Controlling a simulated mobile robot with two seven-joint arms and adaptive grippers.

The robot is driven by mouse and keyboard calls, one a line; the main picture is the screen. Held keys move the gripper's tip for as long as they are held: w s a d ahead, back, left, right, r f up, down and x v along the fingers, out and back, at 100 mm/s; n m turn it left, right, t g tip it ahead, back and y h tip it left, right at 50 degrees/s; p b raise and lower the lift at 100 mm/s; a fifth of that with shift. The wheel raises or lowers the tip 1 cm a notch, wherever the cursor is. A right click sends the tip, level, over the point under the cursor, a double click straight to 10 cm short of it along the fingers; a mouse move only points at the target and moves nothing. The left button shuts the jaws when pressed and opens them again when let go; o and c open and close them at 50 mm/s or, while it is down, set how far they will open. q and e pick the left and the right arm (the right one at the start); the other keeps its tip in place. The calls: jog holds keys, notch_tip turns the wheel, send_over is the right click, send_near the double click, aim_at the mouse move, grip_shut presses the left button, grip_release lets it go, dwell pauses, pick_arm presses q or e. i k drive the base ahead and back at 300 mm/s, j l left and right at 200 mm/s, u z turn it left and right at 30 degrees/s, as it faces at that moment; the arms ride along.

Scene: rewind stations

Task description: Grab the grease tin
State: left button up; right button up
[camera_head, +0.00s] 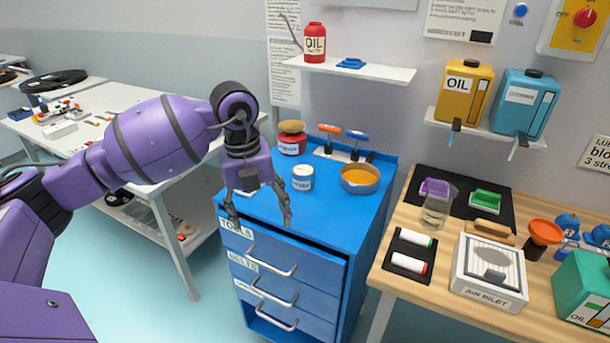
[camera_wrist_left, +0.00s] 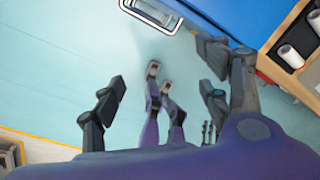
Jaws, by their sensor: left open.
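My left gripper (camera_head: 259,212) hangs fingers down over the front of the blue cabinet (camera_head: 340,226). It is open and empty. Its spread fingers also show in the left wrist view (camera_wrist_left: 163,92), with floor and a drawer handle beyond. A small white tin (camera_head: 302,180) with a label stands upright on the cabinet top, just behind and right of the gripper, apart from it. A red jar (camera_head: 292,146) with a brown top stands farther back. Both labels are too small to read surely, so I cannot tell which is the grease tin. My right gripper cannot be made out.
An orange-filled pan (camera_head: 360,180) sits right of the white tin. Two-handled tools (camera_head: 345,152) stand behind it. A shelf (camera_head: 375,72) with a red oil can (camera_head: 314,42) hangs above. The wooden bench (camera_head: 432,222) on the right is crowded. Bare cabinet top lies in front of the pan.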

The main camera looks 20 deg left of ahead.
aim_at(302, 174)
jog(key=i, duration=0.95)
